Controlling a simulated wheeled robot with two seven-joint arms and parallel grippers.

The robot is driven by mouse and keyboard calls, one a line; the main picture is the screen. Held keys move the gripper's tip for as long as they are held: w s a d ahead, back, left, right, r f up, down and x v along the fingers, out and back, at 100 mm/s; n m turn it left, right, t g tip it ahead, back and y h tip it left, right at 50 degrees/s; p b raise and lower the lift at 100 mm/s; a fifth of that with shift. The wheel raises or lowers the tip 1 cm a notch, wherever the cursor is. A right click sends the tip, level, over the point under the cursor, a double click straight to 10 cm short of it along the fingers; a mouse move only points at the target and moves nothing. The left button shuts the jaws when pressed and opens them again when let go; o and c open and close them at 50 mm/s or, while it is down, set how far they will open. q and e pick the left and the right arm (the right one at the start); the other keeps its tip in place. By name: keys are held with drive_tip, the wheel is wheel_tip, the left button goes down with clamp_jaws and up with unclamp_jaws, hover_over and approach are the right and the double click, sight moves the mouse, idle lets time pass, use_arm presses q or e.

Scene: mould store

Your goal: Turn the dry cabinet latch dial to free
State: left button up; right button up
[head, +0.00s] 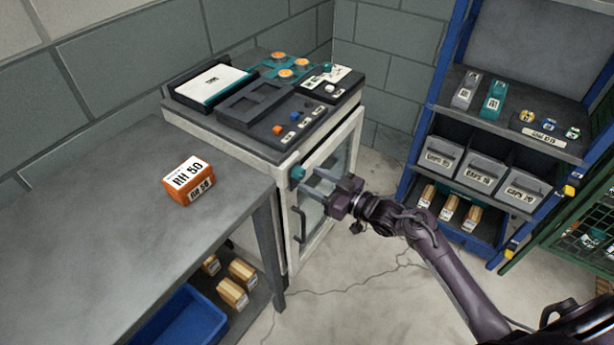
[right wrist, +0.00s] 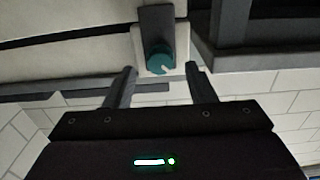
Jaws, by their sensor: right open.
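The dry cabinet (head: 322,172) has a white frame and a glass door, with a dark vertical handle (head: 300,226). The teal latch dial (head: 297,173) sits at the upper left of the door front. My left gripper is out of view.
A grey bench (head: 100,200) stands left, bearing an orange RH 50 box (head: 188,180). A blue bin (head: 182,318) and several small boxes sit below. Trays and small parts cover the cabinet top. A blue-framed shelf (head: 432,110) with grey bins stands right. Floor between is mostly clear.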

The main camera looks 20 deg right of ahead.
sight(298, 179)
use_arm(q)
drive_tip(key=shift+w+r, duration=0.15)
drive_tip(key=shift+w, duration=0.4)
use_arm(e)
drive_tip(key=shift+x, duration=1.35)
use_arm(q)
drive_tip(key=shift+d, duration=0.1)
use_arm(e)
drive_tip(key=c, duration=1)
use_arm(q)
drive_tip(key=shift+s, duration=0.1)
